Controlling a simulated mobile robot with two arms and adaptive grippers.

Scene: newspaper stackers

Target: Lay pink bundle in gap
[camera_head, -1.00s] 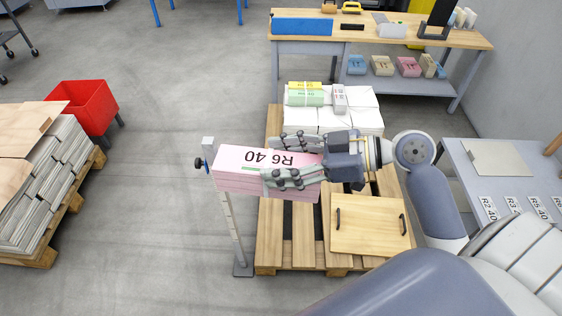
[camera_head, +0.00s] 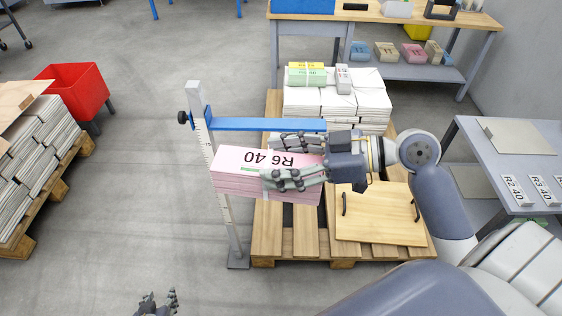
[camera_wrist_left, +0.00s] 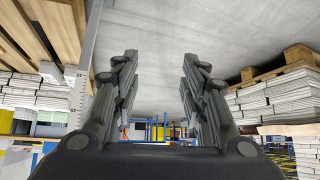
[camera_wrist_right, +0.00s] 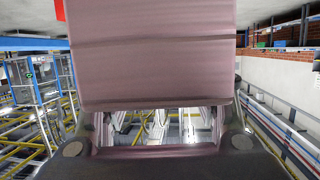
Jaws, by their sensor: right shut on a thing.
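The pink bundle (camera_head: 236,172), with a label reading R6 40, is held above the front left part of the wooden pallet (camera_head: 272,240). My right gripper (camera_head: 265,160) is shut on the pink bundle, coming from the right. The pink bundle also fills the upper middle of the right wrist view (camera_wrist_right: 155,60). White bundles (camera_head: 362,108) are stacked at the back of the pallet. The bare slats under and in front of the held bundle are partly hidden by it. My left gripper (camera_head: 158,300) is low at the bottom edge; its fingers stand apart and empty in the left wrist view (camera_wrist_left: 158,85).
A measuring post (camera_head: 233,225) with a blue arm (camera_head: 265,124) stands at the pallet's left, close to the bundle. A wooden board (camera_head: 385,220) with handles lies on the pallet's right front. Green and yellow bundles (camera_head: 307,76) lie on the white stack.

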